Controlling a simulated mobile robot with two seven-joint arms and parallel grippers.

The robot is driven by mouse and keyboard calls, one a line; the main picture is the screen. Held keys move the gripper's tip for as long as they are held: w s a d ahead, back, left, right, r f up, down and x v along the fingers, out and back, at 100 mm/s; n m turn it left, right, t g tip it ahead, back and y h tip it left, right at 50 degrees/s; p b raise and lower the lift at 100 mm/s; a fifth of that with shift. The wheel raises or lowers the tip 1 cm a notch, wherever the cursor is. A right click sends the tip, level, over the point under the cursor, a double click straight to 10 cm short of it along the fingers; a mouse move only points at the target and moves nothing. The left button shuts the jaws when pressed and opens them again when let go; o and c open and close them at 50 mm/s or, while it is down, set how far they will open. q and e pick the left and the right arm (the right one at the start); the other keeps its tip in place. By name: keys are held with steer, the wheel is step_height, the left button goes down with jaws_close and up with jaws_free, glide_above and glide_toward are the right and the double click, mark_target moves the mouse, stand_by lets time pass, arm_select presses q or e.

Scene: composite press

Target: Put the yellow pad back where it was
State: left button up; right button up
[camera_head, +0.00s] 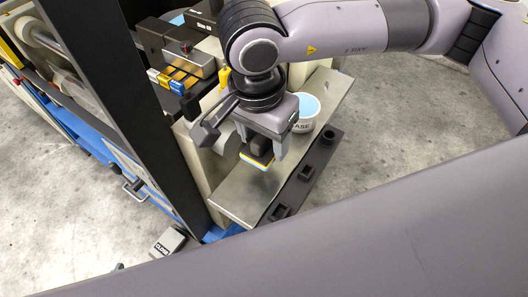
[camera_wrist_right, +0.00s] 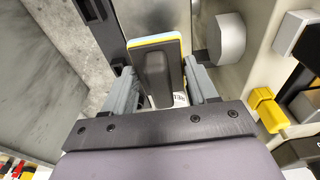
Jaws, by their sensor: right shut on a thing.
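My right gripper (camera_head: 263,158) is shut on the yellow pad (camera_head: 258,160), a flat yellow plate with a pale blue face and a dark block-shaped handle. The fingers stand on both sides of the handle. The pad hangs over the steel shelf; I cannot tell whether it touches it. In the right wrist view the pad (camera_wrist_right: 153,40) sticks out past the fingers (camera_wrist_right: 160,75), with its dark handle between them. My left gripper is not in view.
A white tub (camera_head: 304,116) with pale blue contents stands behind the gripper. A black rail with square sockets (camera_head: 279,213) runs along the shelf's (camera_head: 235,205) outer edge. A grey cylinder (camera_wrist_right: 222,38) sits beside the pad. A dark post (camera_head: 130,110) rises left of the shelf.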

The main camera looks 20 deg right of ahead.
mark_target(264, 157)
step_height(264, 157, down, 5)
steer(key=shift+f, duration=0.2)
stand_by(0.3)
steer(key=shift+f, duration=0.2)
steer(key=o, duration=1.2)
steer(key=shift+c, duration=0.2)
steer(key=shift+r, duration=0.1)
